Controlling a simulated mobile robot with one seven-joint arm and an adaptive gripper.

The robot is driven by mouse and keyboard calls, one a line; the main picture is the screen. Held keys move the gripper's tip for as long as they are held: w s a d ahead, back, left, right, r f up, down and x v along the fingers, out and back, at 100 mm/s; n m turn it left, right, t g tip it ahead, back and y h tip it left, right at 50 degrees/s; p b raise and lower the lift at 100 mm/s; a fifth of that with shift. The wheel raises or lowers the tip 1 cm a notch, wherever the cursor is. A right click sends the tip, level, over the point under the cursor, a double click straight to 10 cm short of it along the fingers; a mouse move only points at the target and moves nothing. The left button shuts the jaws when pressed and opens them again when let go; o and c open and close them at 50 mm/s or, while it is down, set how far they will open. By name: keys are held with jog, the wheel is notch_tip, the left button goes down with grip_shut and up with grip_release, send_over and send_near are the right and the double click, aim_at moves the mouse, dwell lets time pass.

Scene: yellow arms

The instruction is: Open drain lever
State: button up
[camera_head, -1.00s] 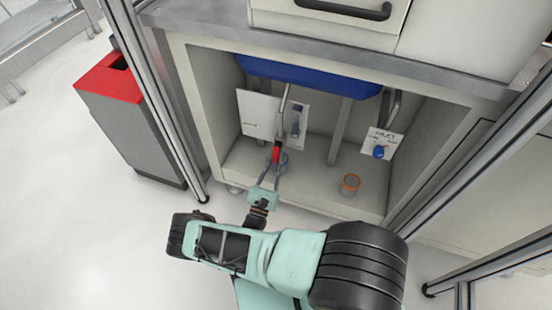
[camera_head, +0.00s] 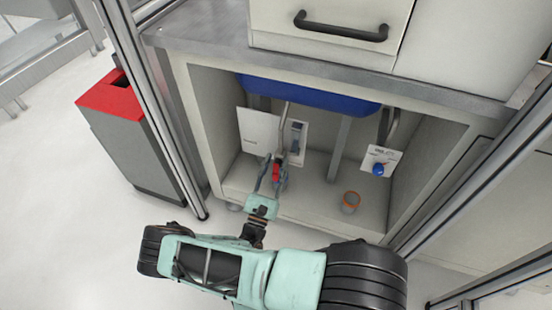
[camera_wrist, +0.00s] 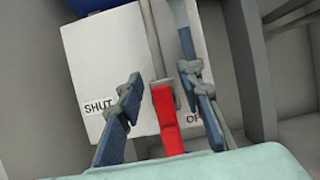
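The drain lever is a red handle (camera_head: 276,172) on a thin metal pipe (camera_head: 284,118) under the blue basin (camera_head: 305,92) in the open cabinet. In the wrist view the red lever (camera_wrist: 167,122) points down toward my palm. My gripper (camera_head: 271,165) is at the lever, with its fingers spread. In the wrist view the gripper (camera_wrist: 163,88) has one finger on each side of the lever, with gaps visible on both sides. A white panel (camera_wrist: 85,65) behind carries a "SHUT" label (camera_wrist: 98,106) at left and a partly hidden "OP…" label (camera_wrist: 194,119) at right.
A blue knob (camera_head: 378,170) on a white card is at the cabinet's right. A metal post (camera_head: 339,150) rises inside. A grey bin with a red top (camera_head: 112,98) stands left, beyond a metal frame post (camera_head: 160,120).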

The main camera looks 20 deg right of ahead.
jog(key=shift+r, duration=1.65)
